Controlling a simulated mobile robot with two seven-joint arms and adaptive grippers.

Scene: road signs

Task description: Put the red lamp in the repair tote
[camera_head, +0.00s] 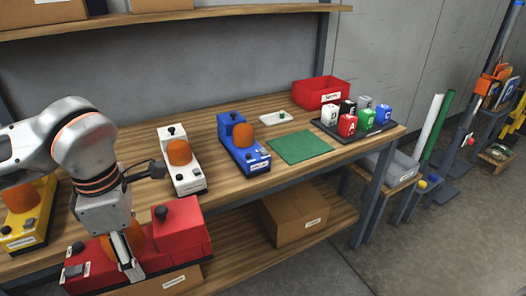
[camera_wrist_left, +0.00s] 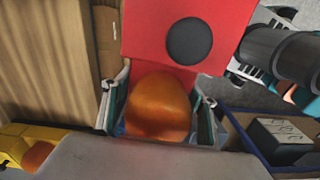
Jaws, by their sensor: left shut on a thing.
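The red lamp (camera_head: 182,236) has a red block body, an orange dome and a black knob. My left gripper (camera_head: 127,262) is shut on it, pointing down with its fingers around the dome. The lamp is held at the front left edge of the workbench. In the left wrist view, the orange dome (camera_wrist_left: 158,105) sits between the fingers and the red body (camera_wrist_left: 150,35) extends beyond. A red open tote (camera_head: 320,93) with a white label stands at the bench's back right; its label is too small to read surely. My right gripper is not in view.
Yellow (camera_head: 22,222), white (camera_head: 182,165) and blue (camera_head: 243,148) lamps with orange domes stand on the workbench (camera_head: 225,190). A green mat (camera_head: 300,147) lies bare. A dark tray (camera_head: 357,134) of several coloured blocks stands before the tote. A cardboard box (camera_head: 293,215) sits below.

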